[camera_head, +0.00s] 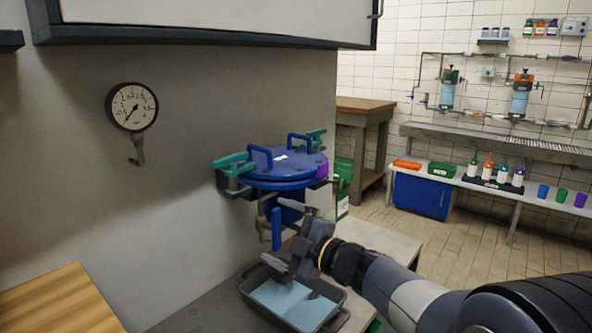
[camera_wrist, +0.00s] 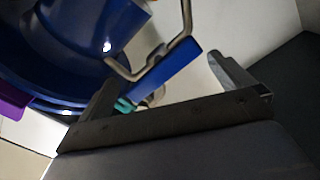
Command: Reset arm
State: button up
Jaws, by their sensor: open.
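My arm reaches in from the lower right in the head view. My gripper (camera_head: 284,236) is open beside the lower part of a blue lidded vessel (camera_head: 290,183) on the wall. A blue lever (camera_head: 276,229) hangs below the vessel, just left of the fingers. In the wrist view my gripper (camera_wrist: 168,84) has its two fingers apart, with the blue lever (camera_wrist: 168,78) showing between and beyond them. A bent metal rod (camera_wrist: 184,40) runs near it. I cannot tell whether a finger touches the lever.
A grey tray (camera_head: 334,316) with pale blue liquid (camera_head: 290,302) stands below my gripper. A wooden board (camera_head: 58,302) is at lower left. Open floor (camera_head: 455,250) lies at right.

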jog(key=m+p, duration=0.1)
jog(key=m, duration=0.1)
jog(key=m+p, duration=0.3)
jog(key=m, duration=0.1)
jog(key=shift+r+m+p, duration=0.25)
jog(key=shift+m+p, duration=0.05)
jog(key=shift+m, duration=0.1)
jog(key=m+p, duration=0.2)
jog(key=m, duration=0.1)
jog(key=m+p, duration=0.1)
jog(key=m, duration=0.1)
jog(key=shift+f+m+p, duration=0.15)
jog(key=shift+m+p, duration=0.2)
jog(key=shift+m, duration=0.05)
jog(key=shift+s+d, duration=0.2)
jog(key=shift+d, duration=0.2)
jog(key=shift+d, duration=0.1)
